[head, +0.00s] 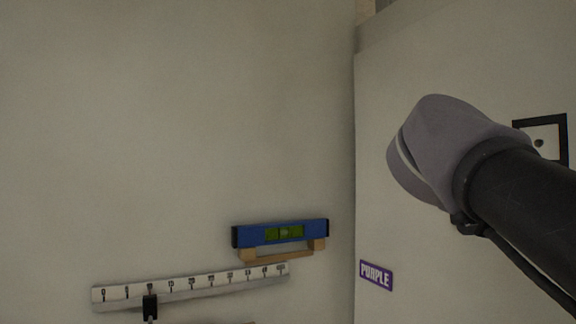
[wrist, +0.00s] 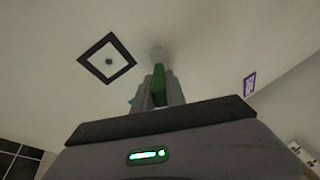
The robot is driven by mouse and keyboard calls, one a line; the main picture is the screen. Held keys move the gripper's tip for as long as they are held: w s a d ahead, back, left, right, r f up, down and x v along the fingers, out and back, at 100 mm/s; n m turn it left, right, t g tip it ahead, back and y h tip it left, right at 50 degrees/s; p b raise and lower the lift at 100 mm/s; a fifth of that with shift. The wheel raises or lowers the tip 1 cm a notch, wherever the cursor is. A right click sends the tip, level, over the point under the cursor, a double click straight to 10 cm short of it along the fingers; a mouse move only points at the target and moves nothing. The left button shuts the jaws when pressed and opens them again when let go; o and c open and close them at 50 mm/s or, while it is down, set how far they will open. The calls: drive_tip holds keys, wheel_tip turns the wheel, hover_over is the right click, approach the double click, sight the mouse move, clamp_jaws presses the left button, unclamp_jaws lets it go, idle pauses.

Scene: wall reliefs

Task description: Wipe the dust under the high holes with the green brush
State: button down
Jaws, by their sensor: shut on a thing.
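My gripper (wrist: 159,90) is shut on the green brush (wrist: 159,84) in the wrist view. The brush's pale tip (wrist: 157,54) points at the wall and seems at or very near it; I cannot tell whether it touches. A faint darker smudge surrounds the tip; I cannot tell dust from shadow. One hole (wrist: 109,61) in a black square frame is left of the brush tip in the wrist view. The framed hole (head: 540,142) also shows at the right of the head view, partly hidden by my arm. My gripper and the brush are hidden in the head view.
A purple label (head: 376,275) is on the right wall. A blue spirit level (head: 283,233) rests on wooden brackets on the left wall, above a white numbered scale (head: 190,287) with a black slider (head: 150,306). Dark tiles (wrist: 18,160) show at the wrist view's lower left.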

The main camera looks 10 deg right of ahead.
drive_tip(key=shift+w+a+p, duration=1.95)
drive_tip(key=shift+w+a, duration=0.15)
drive_tip(key=shift+w, duration=3.55)
drive_tip(key=shift+s+a, duration=0.35)
drive_tip(key=shift+a, duration=0.55)
drive_tip(key=shift+s+a, duration=0.3)
drive_tip(key=shift+a, duration=0.55)
drive_tip(key=shift+s+a, duration=0.35)
drive_tip(key=shift+a, duration=0.55)
drive_tip(key=a, duration=0.1)
drive_tip(key=s+a, duration=0.1)
drive_tip(key=a, duration=0.1)
drive_tip(key=shift+d, duration=0.1)
